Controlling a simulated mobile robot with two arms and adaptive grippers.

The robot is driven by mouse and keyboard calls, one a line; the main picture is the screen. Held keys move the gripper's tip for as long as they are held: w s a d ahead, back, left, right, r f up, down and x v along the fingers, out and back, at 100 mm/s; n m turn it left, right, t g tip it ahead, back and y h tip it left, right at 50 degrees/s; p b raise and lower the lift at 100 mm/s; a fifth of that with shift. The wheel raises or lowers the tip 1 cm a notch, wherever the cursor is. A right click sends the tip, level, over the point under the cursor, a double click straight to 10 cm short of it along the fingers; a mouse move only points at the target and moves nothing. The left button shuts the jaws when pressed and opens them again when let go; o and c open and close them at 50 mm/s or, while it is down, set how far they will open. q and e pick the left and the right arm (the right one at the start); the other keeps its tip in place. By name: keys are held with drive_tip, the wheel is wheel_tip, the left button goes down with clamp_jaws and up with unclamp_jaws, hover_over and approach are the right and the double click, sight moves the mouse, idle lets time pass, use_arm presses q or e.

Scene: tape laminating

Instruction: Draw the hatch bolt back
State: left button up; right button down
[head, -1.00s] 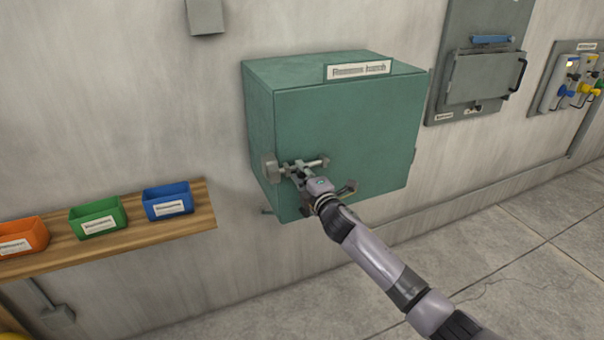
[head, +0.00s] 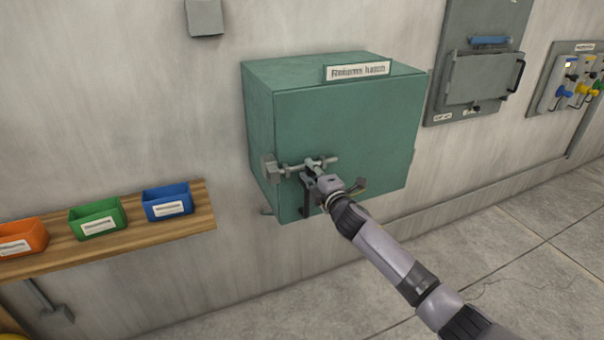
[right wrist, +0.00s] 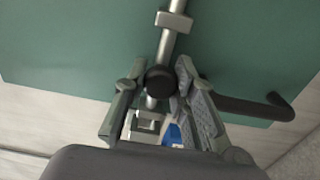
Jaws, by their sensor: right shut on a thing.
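The green hatch box (head: 350,125), labelled "Returns hatch", is mounted on the wall and its front is closed. A grey metal bolt (head: 330,160) lies across its lower left front. Its rod also shows in the right wrist view (right wrist: 166,45), with a dark round knob (right wrist: 160,81). A grey block (head: 269,168) sits at the box's left edge by the bolt's left end; I cannot tell whether the rod enters it. My right gripper (head: 314,169) is at the bolt, its fingers on both sides of the knob, shut on it. My left gripper is not in view.
A wooden shelf (head: 205,215) with orange, green and blue bins is at the left. A grey wall panel (head: 483,80) is to the right. The floor below the box is clear.

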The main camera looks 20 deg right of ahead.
drive_tip(key=shift+d, duration=0.75)
drive_tip(key=c, duration=1.3)
unclamp_jaws()
drive_tip(key=shift+d, duration=0.15)
drive_tip(key=s, duration=1.2)
drive_tip(key=shift+f, duration=0.15)
